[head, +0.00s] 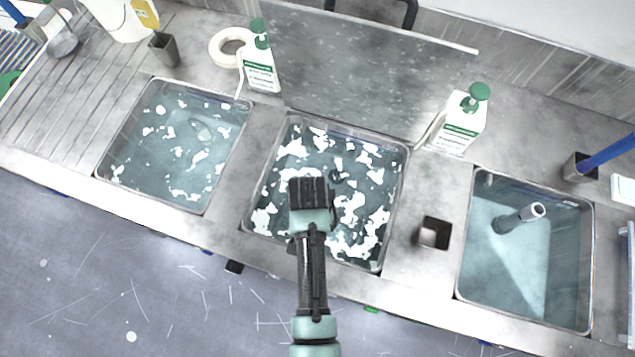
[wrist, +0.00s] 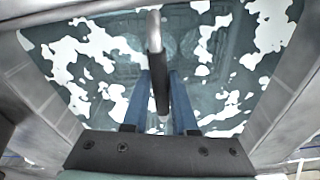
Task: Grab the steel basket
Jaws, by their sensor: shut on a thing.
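My gripper (head: 312,192) is over the middle sink in the head view, and the wrist hides its fingers there. In the wrist view its two blue fingers (wrist: 160,80) are shut on the handle of the steel basket (wrist: 154,35), a grey metal bar with a dark grip section between them. The basket's body is hard to make out beneath the water and the floating white patches; only faint dark shapes show below the surface. I cannot tell whether it touches the sink floor.
The middle sink's rim (head: 392,232) surrounds the gripper closely. A raised steel lid (head: 365,75) stands behind it. Pump bottles stand at back left (head: 259,68) and back right (head: 462,125). A small square cup (head: 435,234) is on the right. Other sinks flank it (head: 122,190) (head: 470,250).

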